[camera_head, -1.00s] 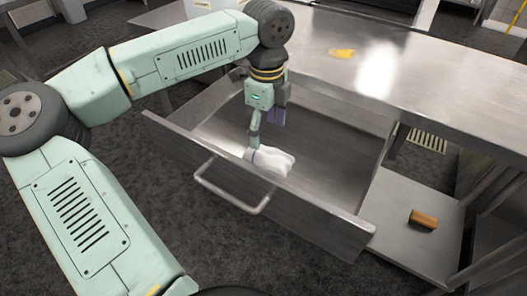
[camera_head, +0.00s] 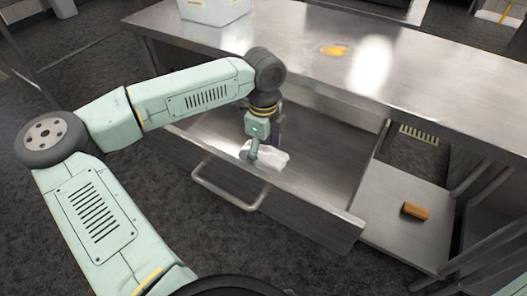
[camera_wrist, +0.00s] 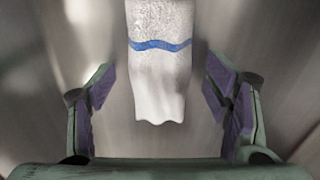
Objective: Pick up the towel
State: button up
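The towel (camera_head: 268,161) is white and lies in the open metal drawer (camera_head: 318,187), near its front wall. In the wrist view the towel (camera_wrist: 160,75) is white with a wavy blue stripe, and its near end hangs between the finger lines. My gripper (camera_head: 256,154) points down into the drawer at the towel and hides part of it. In the wrist view my gripper (camera_wrist: 160,95) is open, with purple pads on both sides and clear gaps to the towel. I cannot tell the exact height of the fingers above the drawer floor.
The drawer handle (camera_head: 228,197) sticks out in front. The metal counter (camera_head: 300,25) stands behind and above the drawer, with a white container (camera_head: 213,10) and a yellow item (camera_head: 334,50) on it. A brown block (camera_head: 415,211) lies on the lower shelf (camera_head: 388,231) at right.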

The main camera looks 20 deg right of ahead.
aim_at(264, 149)
jog(key=c, duration=1.2)
notch_tip(264, 149, up, 10)
jog(key=shift+r+b, duration=0.1)
jog(key=shift+b, duration=1.1)
jog(key=o, duration=0.7)
jog(key=c, duration=0.5)
